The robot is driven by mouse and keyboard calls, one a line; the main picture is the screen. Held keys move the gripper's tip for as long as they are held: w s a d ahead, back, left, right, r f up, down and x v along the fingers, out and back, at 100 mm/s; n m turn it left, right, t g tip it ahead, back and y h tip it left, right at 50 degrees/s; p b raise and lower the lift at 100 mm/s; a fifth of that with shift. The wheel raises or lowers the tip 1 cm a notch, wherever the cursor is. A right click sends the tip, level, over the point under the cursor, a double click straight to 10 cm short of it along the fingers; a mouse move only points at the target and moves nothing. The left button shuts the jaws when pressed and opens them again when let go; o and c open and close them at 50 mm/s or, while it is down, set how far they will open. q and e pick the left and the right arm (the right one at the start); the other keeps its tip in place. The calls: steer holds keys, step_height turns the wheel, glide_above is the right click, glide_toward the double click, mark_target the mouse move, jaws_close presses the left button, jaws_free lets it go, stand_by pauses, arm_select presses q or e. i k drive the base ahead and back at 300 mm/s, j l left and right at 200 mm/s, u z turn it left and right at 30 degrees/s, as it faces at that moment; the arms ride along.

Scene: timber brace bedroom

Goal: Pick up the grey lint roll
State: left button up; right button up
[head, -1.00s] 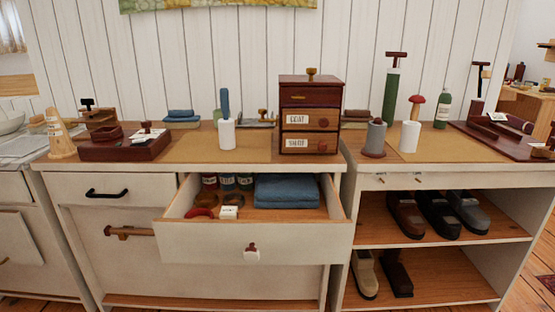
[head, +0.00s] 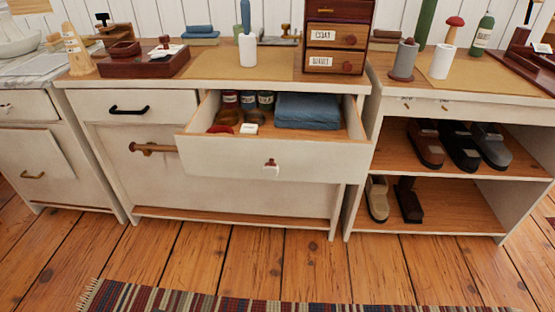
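A grey roll (head: 404,60), which looks like the grey lint roll, stands upright on a dark reddish round base. It is on the top of the right-hand cabinet, near its left front part, just right of the small wooden drawer chest. A white roll (head: 442,61) with a red mushroom-shaped top stands to its right. Another white roll (head: 248,50) with a blue handle stands on the left-hand cabinet top. Neither of my grippers is in view.
An open drawer (head: 270,160) juts out from the left cabinet, holding folded blue cloth (head: 307,110) and jars. A small drawer chest (head: 336,38) stands left of the grey roll. The wooden floor (head: 290,262) in front is clear, with a striped rug (head: 250,304).

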mark_target(407, 54)
steer(key=i+l, duration=0.2)
steer(key=l, duration=0.15)
steer(key=i+l, duration=0.25)
steer(key=l, duration=0.15)
steer(key=i+l, duration=0.2)
steer(key=l, duration=2.4)
steer(key=u, duration=0.05)
